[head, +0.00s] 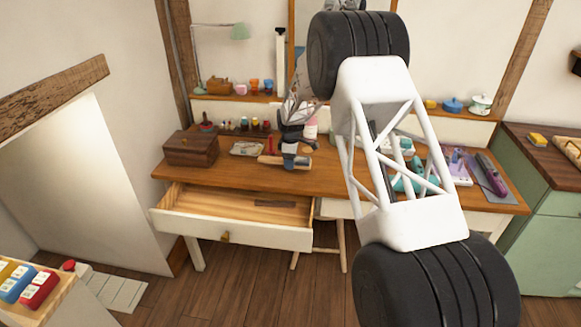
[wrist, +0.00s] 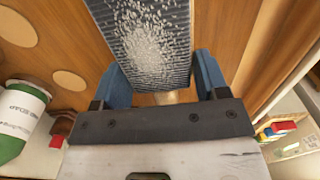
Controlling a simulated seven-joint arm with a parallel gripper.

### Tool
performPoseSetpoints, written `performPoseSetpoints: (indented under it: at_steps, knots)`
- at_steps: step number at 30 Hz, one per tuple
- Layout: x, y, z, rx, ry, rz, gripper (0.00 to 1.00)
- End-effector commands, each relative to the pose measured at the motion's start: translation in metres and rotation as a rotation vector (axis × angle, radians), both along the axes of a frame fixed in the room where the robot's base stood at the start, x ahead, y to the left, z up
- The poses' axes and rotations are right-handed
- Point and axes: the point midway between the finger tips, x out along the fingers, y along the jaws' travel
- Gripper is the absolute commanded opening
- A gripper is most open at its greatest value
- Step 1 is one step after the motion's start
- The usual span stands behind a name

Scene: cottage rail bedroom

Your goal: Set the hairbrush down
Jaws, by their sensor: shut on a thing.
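My gripper (head: 293,153) is over the wooden desk top (head: 345,180), near its front edge and above the right end of the open drawer (head: 240,228). In the wrist view, the blue fingers of my gripper (wrist: 160,82) are shut on the hairbrush (wrist: 145,35). Its grey pad with pale bristles faces the wrist camera and runs out of the top of the picture. In the head view the brush is small and partly hidden by the gripper. I cannot tell whether it touches the desk.
A dark wooden box (head: 191,148) stands at the desk's left end. Small jars line the back. A purple hairdryer-like item (head: 491,174) lies on a grey mat at the right. My arm hides the desk's middle right. A white-green cylinder (wrist: 20,112) shows in the wrist view.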

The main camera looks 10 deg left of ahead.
Motion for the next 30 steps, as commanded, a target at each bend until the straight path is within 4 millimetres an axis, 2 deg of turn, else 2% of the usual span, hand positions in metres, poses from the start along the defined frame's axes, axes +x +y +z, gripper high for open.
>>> performPoseSetpoints:
  at_steps: [8,18,30]
  knots:
    - [0.0,0.0,-0.003,0.0,0.0,0.0,0.4]
    - [0.0,0.0,-0.033,0.0,-0.001,0.0,0.4]
    - [0.0,0.0,-0.036,0.0,-0.001,0.0,0.4]
